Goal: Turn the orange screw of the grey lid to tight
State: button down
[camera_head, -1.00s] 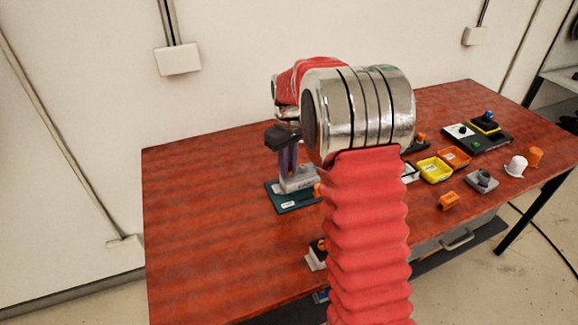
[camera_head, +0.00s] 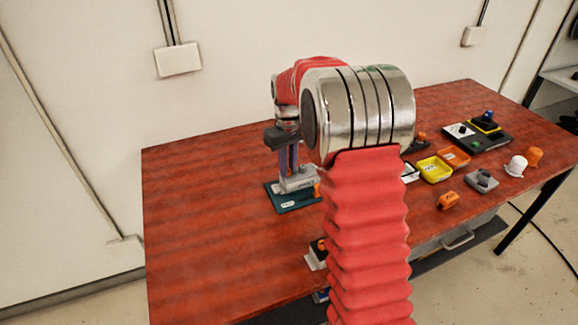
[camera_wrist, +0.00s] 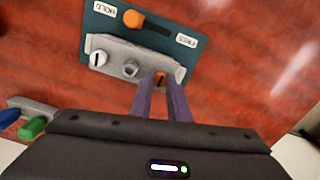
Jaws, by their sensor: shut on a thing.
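The grey lid (camera_wrist: 113,62) lies on a teal board (camera_wrist: 92,38) in the wrist view. It carries a white slotted knob (camera_wrist: 98,58), a grey hex-shaped part (camera_wrist: 131,68) and the orange screw (camera_wrist: 159,79). My gripper (camera_wrist: 162,80) is shut on the orange screw, its two purple fingers on either side of it. The fingers hide part of the screw, and I cannot read its turn. In the head view, my gripper (camera_head: 289,168) points down at the lid (camera_head: 300,181) on the board (camera_head: 284,205).
An orange slider handle (camera_wrist: 133,18) sits in a black slot on the board, between two white labels. A grey block with green and blue parts (camera_wrist: 33,127) stands at lower left. Yellow (camera_head: 434,169) and orange (camera_head: 454,157) trays lie to the right. The table's left part is clear.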

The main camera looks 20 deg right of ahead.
jog(key=m, duration=0.4)
jog(key=shift+m, duration=0.4)
jog(key=m, duration=1.2)
jog(key=shift+m, duration=0.3)
jog(key=c, duration=1.9)
grip_release()
jog(key=shift+c, duration=0.2)
notch_tip(320, 180, up, 14)
jog(key=shift+f, duration=0.15)
